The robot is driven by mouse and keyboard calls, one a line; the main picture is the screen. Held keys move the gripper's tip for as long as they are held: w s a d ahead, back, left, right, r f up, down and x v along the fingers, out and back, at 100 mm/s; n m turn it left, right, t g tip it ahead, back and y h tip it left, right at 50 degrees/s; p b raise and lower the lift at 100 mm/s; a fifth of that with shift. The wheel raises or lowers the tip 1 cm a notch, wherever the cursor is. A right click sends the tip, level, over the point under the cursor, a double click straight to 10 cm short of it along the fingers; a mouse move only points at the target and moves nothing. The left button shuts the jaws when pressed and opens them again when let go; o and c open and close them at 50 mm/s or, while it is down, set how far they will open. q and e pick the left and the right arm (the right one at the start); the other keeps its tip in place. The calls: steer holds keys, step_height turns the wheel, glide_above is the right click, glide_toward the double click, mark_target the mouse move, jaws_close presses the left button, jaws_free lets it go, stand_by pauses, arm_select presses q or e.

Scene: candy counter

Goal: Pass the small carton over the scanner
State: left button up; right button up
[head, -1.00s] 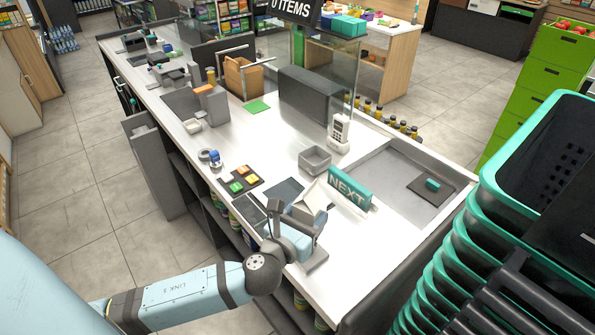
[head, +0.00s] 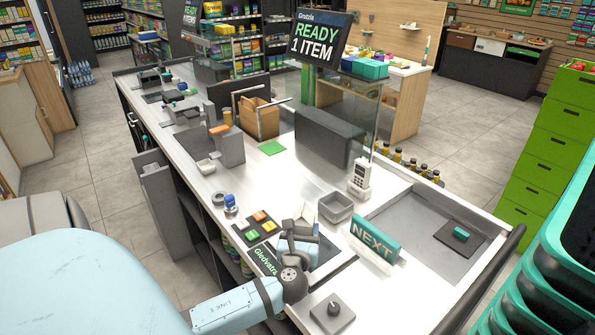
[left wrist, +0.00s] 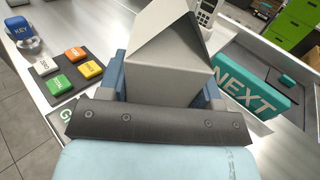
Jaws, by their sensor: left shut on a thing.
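The small carton is pale grey with a gabled top. It fills the middle of the left wrist view (left wrist: 165,70) and shows small in the head view (head: 305,213). My left gripper (head: 298,240) is shut on it, with blue-grey fingers on both its sides in the left wrist view (left wrist: 163,92). The carton is upright above the dark scanner plate (head: 328,252) in the white counter, which is mostly hidden by the gripper and carton. I cannot tell the exact gap. The overhead display (head: 320,38) reads "READY 1 ITEM". My right gripper is not in view.
A teal NEXT sign (head: 375,241) stands right of the carton, near an empty grey tray (head: 336,207) and a handset (head: 360,178). A keypad with coloured keys (head: 257,226) lies to the left. A plate with a knob (head: 332,309) is in front.

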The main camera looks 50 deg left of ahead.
arm_select(q)
steer(key=shift+s+a+f+n+g+y, duration=0.15)
steer(key=shift+a+y, duration=0.05)
steer(key=shift+a, duration=0.25)
steer(key=shift+s+a+f+n+g+y, duration=0.1)
steer(key=shift+a+n+g+y, duration=0.1)
steer(key=shift+a, duration=0.2)
